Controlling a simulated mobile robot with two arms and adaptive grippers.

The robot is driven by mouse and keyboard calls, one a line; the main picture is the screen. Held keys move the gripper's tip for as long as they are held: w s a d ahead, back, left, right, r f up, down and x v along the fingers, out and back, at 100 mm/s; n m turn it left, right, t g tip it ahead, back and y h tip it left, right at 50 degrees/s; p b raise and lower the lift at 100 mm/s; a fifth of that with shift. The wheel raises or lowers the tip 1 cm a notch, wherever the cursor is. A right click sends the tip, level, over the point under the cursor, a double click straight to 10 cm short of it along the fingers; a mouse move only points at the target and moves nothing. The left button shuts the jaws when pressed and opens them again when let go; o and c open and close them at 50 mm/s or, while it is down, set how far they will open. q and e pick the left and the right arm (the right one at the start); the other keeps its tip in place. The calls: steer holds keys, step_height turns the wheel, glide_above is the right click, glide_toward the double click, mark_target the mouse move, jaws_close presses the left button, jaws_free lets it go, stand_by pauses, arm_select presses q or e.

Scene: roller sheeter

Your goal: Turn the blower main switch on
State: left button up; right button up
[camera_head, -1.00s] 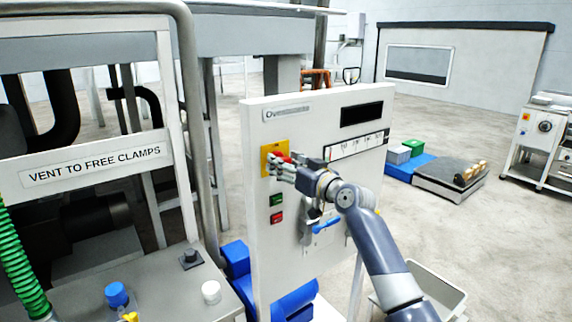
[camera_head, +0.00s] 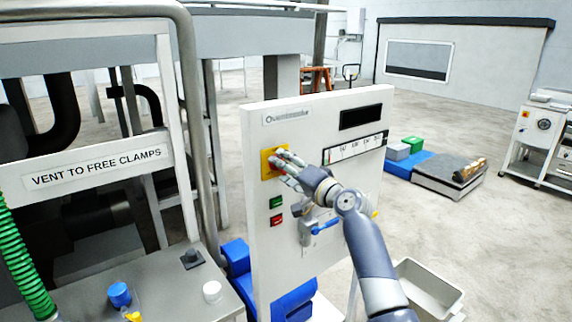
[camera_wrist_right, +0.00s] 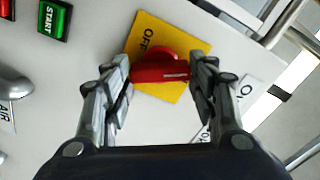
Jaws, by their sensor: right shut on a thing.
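The plate (camera_head: 266,170) is at the upper left of the white control panel (camera_head: 255,235) in the head view. My right gripper (camera_head: 282,160) is at the switch and hides the handle there. In the right wrist view, its two fingers (camera_wrist_right: 160,88) are shut on the handle from both sides. The handle lies across the picture, slanted to the plate's edges. My left gripper is not in view.
A green START button (camera_wrist_right: 54,20) and a red button (camera_head: 277,221) sit below the switch. A blue-handled valve (camera_head: 325,227) is on the panel's lower part. A metal frame (camera_head: 190,120) stands close to the left, and a grey bin (camera_head: 430,285) at lower right.

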steer(key=m+p, duration=0.2)
steer(key=m, duration=0.3)
steer(key=shift+m+p, duration=0.3)
steer(key=shift+p, duration=0.05)
steer(key=shift+f, duration=0.1)
stand_by(0.4)
steer(key=o, duration=1.1)
steer(key=shift+c, duration=0.2)
steer(key=v, duration=1.2)
